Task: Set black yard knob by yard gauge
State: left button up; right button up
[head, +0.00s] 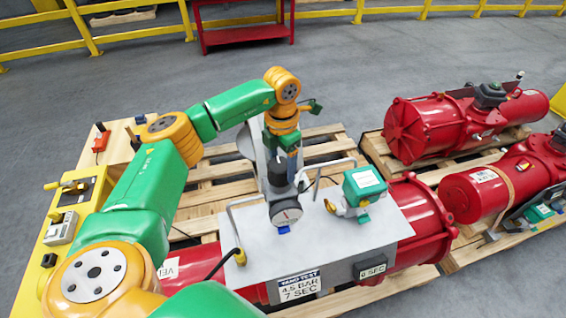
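The black yard knob (277,170) stands on top of a regulator in the middle of the head view. My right gripper is not in view.
A sign (300,287) reads "YARD TEST 4.5 BAR 7 SEC", and a small display (372,271) reads "0 SEC". A green-and-white device (363,185) stands right of the gauge. Bent metal handles (236,222) rise from the plate. Red actuators (440,125) lie on pallets at right.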

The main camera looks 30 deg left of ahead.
aim_at(280, 164)
pick_arm(q)
jog(key=o, duration=0.3)
jog(key=shift+s+f, duration=0.1)
jog(key=shift+o, duration=0.4)
jog(key=shift+s+a, duration=0.1)
notch_tip(280, 164, up, 7)
jog(key=shift+r+b, duration=0.15)
jog(key=shift+b, duration=0.9)
